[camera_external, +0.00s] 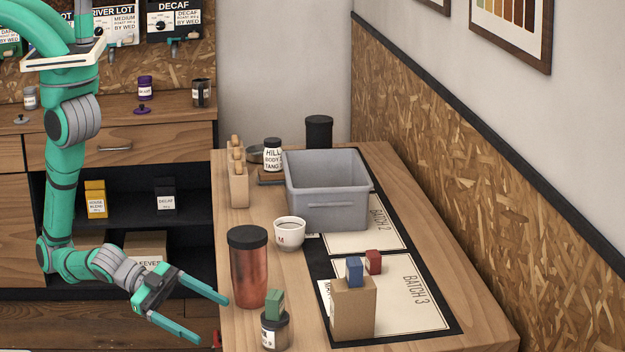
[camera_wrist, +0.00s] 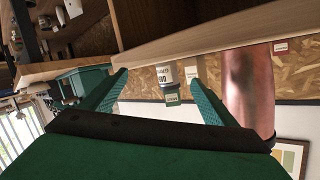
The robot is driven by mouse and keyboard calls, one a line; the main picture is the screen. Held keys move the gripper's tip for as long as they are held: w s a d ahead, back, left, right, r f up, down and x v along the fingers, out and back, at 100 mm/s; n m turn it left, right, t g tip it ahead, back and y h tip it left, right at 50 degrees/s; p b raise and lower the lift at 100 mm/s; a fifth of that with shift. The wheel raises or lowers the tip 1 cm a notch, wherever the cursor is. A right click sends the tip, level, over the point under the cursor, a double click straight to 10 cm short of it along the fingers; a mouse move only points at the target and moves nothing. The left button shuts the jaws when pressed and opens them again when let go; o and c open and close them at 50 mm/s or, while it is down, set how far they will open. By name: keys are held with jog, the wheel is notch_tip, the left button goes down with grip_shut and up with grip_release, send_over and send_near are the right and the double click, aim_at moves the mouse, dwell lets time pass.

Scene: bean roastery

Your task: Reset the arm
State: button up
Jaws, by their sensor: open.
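My arm is green and hangs down at the left in the external view. My gripper (camera_external: 204,314) is open and empty, its two long fingers pointing right toward the table's left edge. It is in the air, apart from the table. It also shows in the wrist view (camera_wrist: 160,95), fingers spread with nothing between them. A copper tumbler with a black lid (camera_external: 248,270) stands on the table just right of the upper fingertip. A small jar (camera_external: 275,332) with a green block (camera_external: 275,303) on it stands near the lower fingertip.
On the wooden table (camera_external: 478,325) are a grey bin (camera_external: 327,208), a white cup (camera_external: 289,235), and a cardboard box (camera_external: 353,312) with a blue block (camera_external: 354,270). A red block (camera_external: 373,262) lies on a batch sheet (camera_external: 415,300). Shelves (camera_external: 120,233) stand behind my arm.

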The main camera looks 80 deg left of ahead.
jog(key=s+a+n+t+y, duration=0.1)
jog(key=s+a+n+y, duration=0.1)
jog(key=a, duration=0.9)
jog(key=s+a+f+n+y, duration=0.1)
jog(key=s+a+n+y, duration=0.2)
jog(key=a, duration=0.8)
jog(key=s+a+f+n+t+y, duration=0.1)
jog(key=s+a+n+y, duration=0.2)
jog(key=a, duration=0.8)
jog(key=s+n, duration=0.2)
jog(key=s, duration=0.2)
jog(key=shift+s+f+n+t, duration=0.15)
jog(key=shift+s+n+t, duration=0.1)
jog(key=shift+n+t, duration=0.05)
